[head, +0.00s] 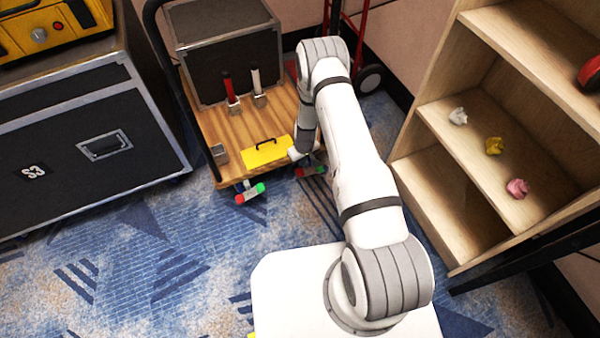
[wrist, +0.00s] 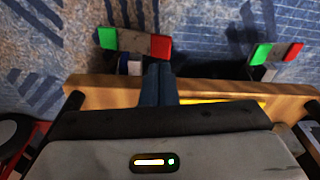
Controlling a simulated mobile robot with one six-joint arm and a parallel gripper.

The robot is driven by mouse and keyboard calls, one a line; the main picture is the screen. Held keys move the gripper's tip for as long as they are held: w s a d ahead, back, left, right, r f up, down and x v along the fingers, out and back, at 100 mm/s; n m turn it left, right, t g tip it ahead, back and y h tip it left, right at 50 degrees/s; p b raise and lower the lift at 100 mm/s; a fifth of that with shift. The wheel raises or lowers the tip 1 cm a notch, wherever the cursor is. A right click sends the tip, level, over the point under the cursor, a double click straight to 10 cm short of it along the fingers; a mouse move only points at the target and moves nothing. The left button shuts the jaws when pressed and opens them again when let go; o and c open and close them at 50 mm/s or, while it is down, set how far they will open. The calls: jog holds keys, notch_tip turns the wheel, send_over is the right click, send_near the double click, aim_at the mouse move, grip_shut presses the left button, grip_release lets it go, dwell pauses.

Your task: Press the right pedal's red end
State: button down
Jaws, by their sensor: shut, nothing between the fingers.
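The right pedal (head: 310,171) hangs at the front edge of the wooden cart in the head view, with a red end on its left and a green end on its right. In the wrist view, turned about, it is the left one; its red end (wrist: 161,47) and green end (wrist: 108,38) both show. My gripper (wrist: 158,67) is shut and empty, its fingertips just below the red end in the wrist picture. I cannot tell whether they touch it. The left pedal (head: 250,193) also has red and green ends and shows in the wrist view (wrist: 276,54).
The wooden cart deck (head: 215,170) carries a yellow box (head: 266,152), a red-handled lever (head: 231,88), a white-handled lever (head: 256,80) and a dark case (head: 235,60). A black flight case (head: 80,150) stands left, a wooden shelf (head: 440,230) right. Carpet in front is clear.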

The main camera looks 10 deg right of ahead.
aim_at(301, 173)
jog(key=shift+f, duration=0.1)
jog(key=shift+w+a+f+b, duration=0.1)
jog(key=shift+w+f+b, duration=0.1)
jog(key=shift+f+b, duration=1.15)
jog(key=shift+w+a+f+b, duration=0.15)
jog(key=shift+f+b, duration=0.35)
jog(key=shift+f, duration=1.5)
jog(key=shift+d, duration=0.1)
notch_tip(301, 173, down, 3)
jog(key=b, duration=0.2)
jog(key=shift+r+b, duration=0.1)
jog(key=shift+b, duration=0.25)
jog(key=shift+r, duration=0.15)
jog(key=s, duration=0.1)
jog(key=s+d+r+b, duration=0.1)
jog(key=shift+s+d, duration=0.15)
jog(key=shift+s, duration=0.25)
jog(key=shift+r, duration=0.1)
